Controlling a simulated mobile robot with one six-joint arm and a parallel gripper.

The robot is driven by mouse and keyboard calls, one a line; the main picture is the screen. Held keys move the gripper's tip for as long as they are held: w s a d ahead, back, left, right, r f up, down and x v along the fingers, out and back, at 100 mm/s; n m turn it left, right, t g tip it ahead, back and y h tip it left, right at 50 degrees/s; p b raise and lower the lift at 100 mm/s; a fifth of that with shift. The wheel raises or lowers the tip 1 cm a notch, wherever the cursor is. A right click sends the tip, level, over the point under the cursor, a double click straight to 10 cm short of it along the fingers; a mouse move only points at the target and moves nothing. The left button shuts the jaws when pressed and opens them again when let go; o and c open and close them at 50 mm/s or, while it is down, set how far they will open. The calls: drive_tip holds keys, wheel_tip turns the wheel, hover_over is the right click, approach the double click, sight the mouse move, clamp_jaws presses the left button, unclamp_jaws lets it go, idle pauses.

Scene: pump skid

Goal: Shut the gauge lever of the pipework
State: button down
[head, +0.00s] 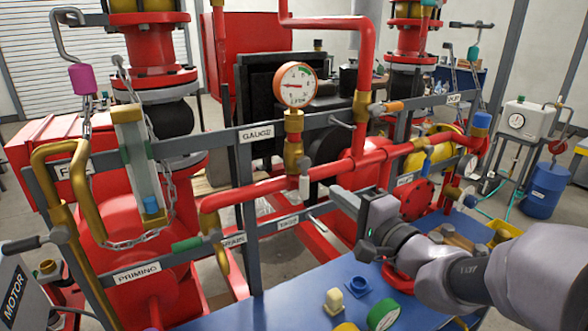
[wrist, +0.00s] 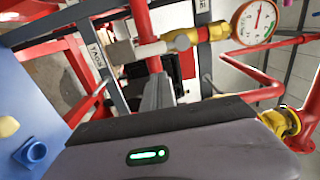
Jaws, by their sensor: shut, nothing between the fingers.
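The pressure gauge (head: 297,85) stands on a brass fitting (head: 292,155) above the red pipe, near the GAUGE label (head: 257,135). A pale lever (head: 304,186) hangs down below the brass fitting, across the red pipe. In the wrist view, which is turned sideways, the gauge (wrist: 255,22) is at top right and the pale lever (wrist: 130,52) points left from the brass. My gripper (head: 340,197) is shut and empty, to the right of the lever in the head view. In the wrist view its fingertips (wrist: 158,84) appear near the lever, apart from it.
A red pipe (head: 345,165) and dark grey rails run across behind my gripper. A blue table (head: 290,318) with a blue socket piece (head: 358,287), a pale yellow knob (head: 334,300) and a green ring (head: 383,314) lies below. A chain (head: 165,215) hangs at left.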

drive_tip(key=shift+w+a+f+p, duration=0.15)
drive_tip(key=shift+w+a+p, duration=0.35)
drive_tip(key=shift+a, duration=0.95)
drive_tip(key=shift+w+a+f+p, duration=0.1)
drive_tip(key=shift+w+a+p, duration=0.4)
drive_tip(key=shift+a, duration=1)
drive_tip(key=shift+w+a+f+p, duration=0.2)
drive_tip(key=shift+a+p, duration=0.55)
drive_tip(key=shift+a, duration=0.7)
drive_tip(key=shift+s+a+r, duration=0.4)
drive_tip(key=shift+a+r, duration=0.1)
drive_tip(key=shift+a, duration=0.15)
drive_tip(key=b, duration=0.3)
approach(288, 183)
drive_tip(key=s+r, duration=0.2)
drive_tip(key=s, duration=0.2)
drive_tip(key=shift+s+a, duration=0.15)
drive_tip(key=shift+a, duration=0.3)
